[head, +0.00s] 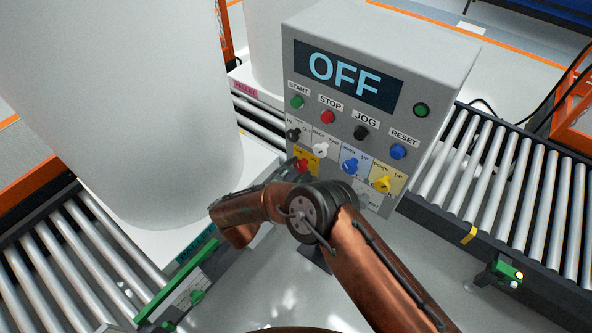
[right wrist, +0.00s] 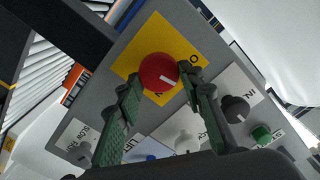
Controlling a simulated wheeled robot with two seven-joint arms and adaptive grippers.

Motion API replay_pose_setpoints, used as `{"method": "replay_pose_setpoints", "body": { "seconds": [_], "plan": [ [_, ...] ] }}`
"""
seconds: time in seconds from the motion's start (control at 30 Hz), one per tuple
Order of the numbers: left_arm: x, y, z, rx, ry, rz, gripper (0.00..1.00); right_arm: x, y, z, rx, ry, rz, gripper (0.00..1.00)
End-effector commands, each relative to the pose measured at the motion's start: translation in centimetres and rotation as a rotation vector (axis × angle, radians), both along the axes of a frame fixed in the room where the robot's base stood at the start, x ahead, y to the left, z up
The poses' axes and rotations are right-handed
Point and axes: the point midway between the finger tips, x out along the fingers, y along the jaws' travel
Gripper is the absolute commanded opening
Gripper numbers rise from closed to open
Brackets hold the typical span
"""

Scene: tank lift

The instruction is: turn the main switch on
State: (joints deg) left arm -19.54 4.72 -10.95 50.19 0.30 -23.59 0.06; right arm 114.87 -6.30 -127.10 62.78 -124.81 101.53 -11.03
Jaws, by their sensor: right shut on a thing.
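The control box (head: 440,62) stands on a grey surface, and its display (head: 347,76) reads OFF. The main switch is a red knob (head: 302,165) on a yellow plate at the lower left of the panel. My arm hides part of the lower panel in the head view. My left gripper is not in view.
Close by are black (head: 292,134), white (head: 320,149), blue (head: 350,166) and yellow (head: 382,184) knobs. START (head: 297,102), STOP (head: 327,117) and RESET (head: 398,152) buttons sit above. A large white tank (head: 120,110) stands left; a roller conveyor (head: 500,190) runs right.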

Motion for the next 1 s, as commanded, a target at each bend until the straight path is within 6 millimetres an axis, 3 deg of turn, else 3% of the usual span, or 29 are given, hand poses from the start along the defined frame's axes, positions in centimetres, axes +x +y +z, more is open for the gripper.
{"method": "replay_pose_setpoints", "body": {
  "seconds": [0.8,1.0],
  "plan": [
    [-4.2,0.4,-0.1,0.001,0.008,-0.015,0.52,-0.2,0.0,-0.4,0.612,-0.439,0.002,0.11],
    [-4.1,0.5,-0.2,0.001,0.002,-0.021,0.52,-0.2,0.0,-0.4,0.716,-0.517,0.003,0.11]
  ]
}}
